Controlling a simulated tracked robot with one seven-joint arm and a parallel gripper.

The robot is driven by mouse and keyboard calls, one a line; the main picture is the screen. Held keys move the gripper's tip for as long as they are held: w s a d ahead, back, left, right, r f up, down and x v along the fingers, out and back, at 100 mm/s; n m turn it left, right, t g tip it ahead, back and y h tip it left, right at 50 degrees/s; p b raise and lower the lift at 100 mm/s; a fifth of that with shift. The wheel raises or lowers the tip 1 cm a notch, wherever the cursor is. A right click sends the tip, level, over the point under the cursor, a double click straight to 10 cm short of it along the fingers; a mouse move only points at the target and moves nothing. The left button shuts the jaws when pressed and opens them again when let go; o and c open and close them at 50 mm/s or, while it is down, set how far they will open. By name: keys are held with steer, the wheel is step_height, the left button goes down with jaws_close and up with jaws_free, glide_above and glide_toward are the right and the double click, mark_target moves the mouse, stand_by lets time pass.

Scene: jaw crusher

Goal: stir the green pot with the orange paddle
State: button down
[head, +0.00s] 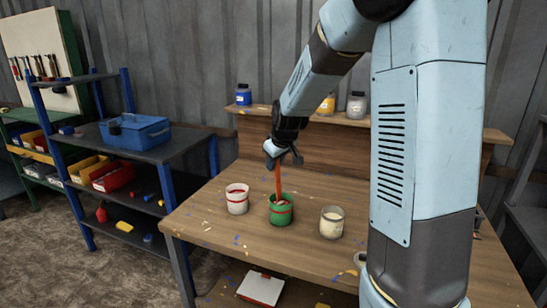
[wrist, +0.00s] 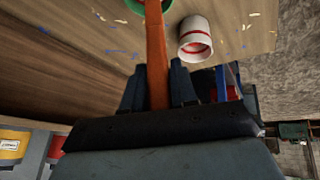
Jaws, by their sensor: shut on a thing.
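The green pot (head: 281,213) stands on the wooden table, with some reddish content showing at its mouth. The orange paddle (head: 278,182) is upright, its lower end inside the pot and hidden there. My gripper (head: 279,153) is above the pot and shut on the top part of the paddle. In the wrist view the paddle (wrist: 156,50) runs up from between my fingers (wrist: 158,88) to the green pot (wrist: 125,8), which shows only at the top edge.
The wooden table (head: 230,250) is speckled with paint. Jars, including a blue one (head: 243,95), stand on a raised back shelf.

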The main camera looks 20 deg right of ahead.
mark_target(277, 188)
steer(key=shift+w+d+f, duration=0.15)
steer(key=shift+w+f, duration=0.05)
steer(key=shift+f, duration=1.2)
steer(key=shift+w+d+f, duration=0.2)
steer(key=shift+w+f, duration=0.05)
steer(key=shift+f, duration=1.1)
steer(key=shift+w+d+f, duration=0.15)
steer(key=shift+w+f, duration=0.05)
steer(key=shift+f, duration=1.2)
